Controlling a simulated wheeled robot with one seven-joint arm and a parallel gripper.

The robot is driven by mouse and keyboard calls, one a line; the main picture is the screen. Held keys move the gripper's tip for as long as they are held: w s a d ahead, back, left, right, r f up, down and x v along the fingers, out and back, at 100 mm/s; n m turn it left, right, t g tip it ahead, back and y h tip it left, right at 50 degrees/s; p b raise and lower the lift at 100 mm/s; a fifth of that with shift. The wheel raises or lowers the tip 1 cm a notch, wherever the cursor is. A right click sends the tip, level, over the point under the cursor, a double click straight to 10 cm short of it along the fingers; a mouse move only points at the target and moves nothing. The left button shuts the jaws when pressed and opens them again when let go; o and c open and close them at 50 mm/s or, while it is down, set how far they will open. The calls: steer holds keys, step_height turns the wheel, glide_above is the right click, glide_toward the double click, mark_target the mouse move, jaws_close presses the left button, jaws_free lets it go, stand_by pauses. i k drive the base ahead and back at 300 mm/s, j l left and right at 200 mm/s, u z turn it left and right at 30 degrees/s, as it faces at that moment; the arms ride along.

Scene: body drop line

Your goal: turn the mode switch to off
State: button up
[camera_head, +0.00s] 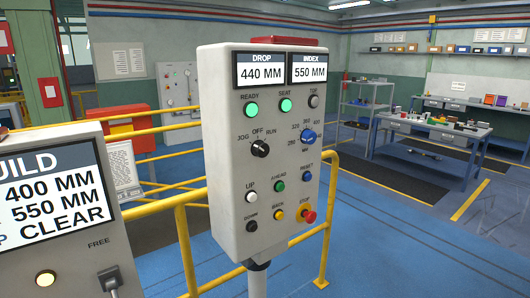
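The mode switch (260,149) is a black rotary knob on the left half of a grey control box (228,200). The labels JOG, OFF and RUN run around its top from left to right. The knob is too small to tell surely which label it points to. A blue knob (308,137) with a number scale sits to its right. The DROP display (261,70) reads 440 MM and the INDEX display (308,68) reads 550 MM. The green READY (251,109) and SEAT (286,105) lamps look lit. My gripper is not in view.
Below the switch are several push buttons and a red STOP button (308,216). The box stands on a post beside yellow railings (183,240). A BUILD panel (60,240) is at the left front. Blue floor (400,250) is open at the right, before a workbench (430,140).

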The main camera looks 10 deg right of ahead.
mark_target(260, 149)
steer(key=i+u, duration=0.2)
steer(key=u, duration=0.3)
steer(key=i+l+u, duration=0.1)
steer(key=u, duration=0.35)
steer(key=l, duration=0.1)
